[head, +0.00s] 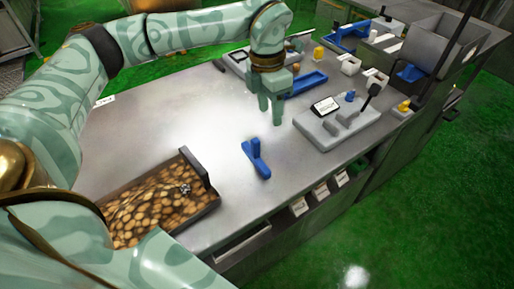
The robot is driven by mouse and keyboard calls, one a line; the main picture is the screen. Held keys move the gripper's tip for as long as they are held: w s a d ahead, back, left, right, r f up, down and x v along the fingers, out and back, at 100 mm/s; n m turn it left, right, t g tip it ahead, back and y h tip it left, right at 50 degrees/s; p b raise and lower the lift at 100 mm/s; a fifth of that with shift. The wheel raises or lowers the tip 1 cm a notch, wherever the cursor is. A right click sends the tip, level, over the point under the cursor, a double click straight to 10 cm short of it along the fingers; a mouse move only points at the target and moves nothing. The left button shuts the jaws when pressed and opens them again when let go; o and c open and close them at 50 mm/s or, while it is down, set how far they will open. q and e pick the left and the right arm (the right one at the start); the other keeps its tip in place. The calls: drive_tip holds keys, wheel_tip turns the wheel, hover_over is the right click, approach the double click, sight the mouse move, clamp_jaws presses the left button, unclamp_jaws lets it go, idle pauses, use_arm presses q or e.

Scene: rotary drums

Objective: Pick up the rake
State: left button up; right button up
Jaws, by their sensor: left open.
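A small blue T-shaped tool (256,158), which looks like the rake, lies on the metal table in the middle of the head view. My left gripper (271,116) points downward above the table, behind the blue tool and slightly to its right in the picture. Its two fingers are apart with nothing visible between them. The gripper is clear of the tool. My right gripper is not in view.
A dark tray (203,180) of brown round pieces stands at the table's near left, partly hidden by my arm. A grey device (338,126) with a black lever stands to the right. A blue tray (306,84) lies behind.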

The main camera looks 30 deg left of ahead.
sight(255, 140)
use_arm(q)
drive_tip(key=shift+n+y, duration=0.4)
drive_tip(key=shift+y, duration=0.1)
drive_tip(key=a+f, duration=0.1)
drive_tip(key=f, duration=0.2)
drive_tip(key=f+b, duration=0.1)
drive_tip(key=f, duration=0.2)
drive_tip(key=a+f+b, duration=0.1)
drive_tip(key=f, duration=0.2)
drive_tip(key=shift+a+f, duration=0.1)
drive_tip(key=shift+a, duration=0.2)
drive_tip(key=f, duration=0.2)
drive_tip(key=f+b, duration=0.1)
drive_tip(key=f, duration=0.1)
drive_tip(key=a+f+b, duration=0.1)
drive_tip(key=f, duration=0.1)
drive_tip(key=shift+s, duration=0.2)
drive_tip(key=shift+r, duration=0.1)
clamp_jaws()
